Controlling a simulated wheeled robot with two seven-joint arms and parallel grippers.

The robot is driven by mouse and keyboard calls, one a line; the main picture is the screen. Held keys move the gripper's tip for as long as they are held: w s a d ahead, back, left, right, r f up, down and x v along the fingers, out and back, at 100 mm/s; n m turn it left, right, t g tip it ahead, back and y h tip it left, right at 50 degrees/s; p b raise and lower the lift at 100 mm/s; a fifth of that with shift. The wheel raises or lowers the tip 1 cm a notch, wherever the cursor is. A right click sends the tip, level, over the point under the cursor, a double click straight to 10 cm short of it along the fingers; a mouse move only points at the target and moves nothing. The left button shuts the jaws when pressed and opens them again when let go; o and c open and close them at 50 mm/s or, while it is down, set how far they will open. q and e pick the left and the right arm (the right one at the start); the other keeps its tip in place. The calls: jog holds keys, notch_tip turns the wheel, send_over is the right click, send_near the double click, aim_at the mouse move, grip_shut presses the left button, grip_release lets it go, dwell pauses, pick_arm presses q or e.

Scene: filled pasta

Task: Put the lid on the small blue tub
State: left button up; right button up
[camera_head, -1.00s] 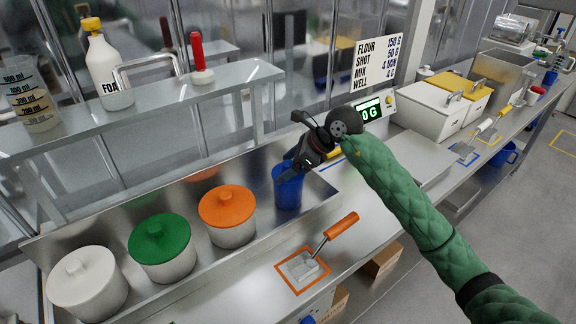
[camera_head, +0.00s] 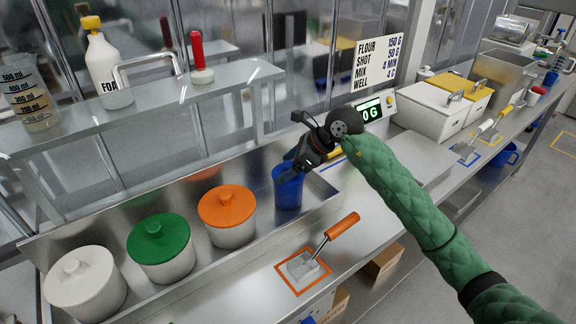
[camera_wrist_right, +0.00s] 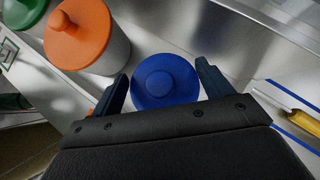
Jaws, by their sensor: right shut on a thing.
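The small blue tub (camera_head: 288,192) stands upright at the right end of the steel tray, beside the orange-lidded tub. My right gripper (camera_head: 288,171) is right over its top, pointing down. In the right wrist view, a round blue lid (camera_wrist_right: 165,82) with a central knob lies between the two fingers of my right gripper (camera_wrist_right: 163,88). The gripper is shut on the blue lid. The lid hides the tub's mouth from above, and I cannot tell whether it is fully seated. My left gripper is not in view.
Tubs with orange (camera_head: 227,206), green (camera_head: 159,239) and white (camera_head: 80,272) lids stand in the steel tray (camera_head: 190,284) to the left. An orange-handled scraper (camera_head: 340,228) lies in front. A scale display (camera_head: 370,112) and a raised shelf (camera_head: 150,98) are behind.

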jog(key=shift+b, duration=0.35)
dwell(0.6)
jog(key=o, duration=0.9)
jog(key=shift+r+p, duration=0.55)
jog(key=shift+r, duration=2.95)
grip_shut()
jog(key=shift+f+b, duration=1.6)
jog(key=shift+f, duration=0.25)
